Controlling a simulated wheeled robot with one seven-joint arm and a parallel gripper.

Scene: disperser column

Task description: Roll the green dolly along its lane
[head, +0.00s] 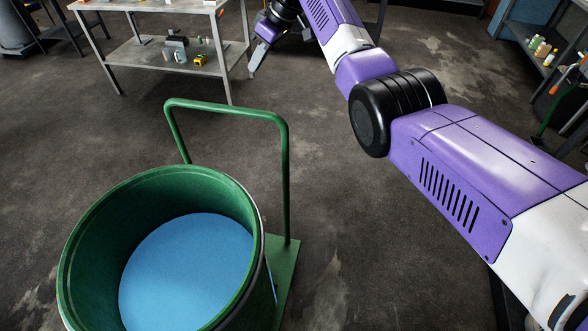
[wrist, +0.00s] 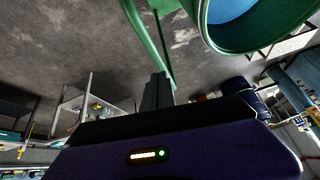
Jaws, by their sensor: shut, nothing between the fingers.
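The green dolly (head: 286,268) stands on the floor in the lower left of the head view, with a tall green hoop handle (head: 285,165) rising from its base. A green drum (head: 85,225) with a blue surface inside (head: 190,270) sits on it. In the wrist view the handle (wrist: 146,38) and drum (wrist: 212,38) show at the top, tilted. My gripper (head: 252,72) is beyond the handle in the head view, apart from it, shut and empty. Its fingers (wrist: 158,88) also show in the wrist view. No lane marking can be made out.
A grey metal table (head: 150,52) with small items on its lower shelf stands behind the dolly. A shelf with bottles (head: 540,55) is at the upper right. The dark, worn floor (head: 325,215) around the dolly's right side is clear.

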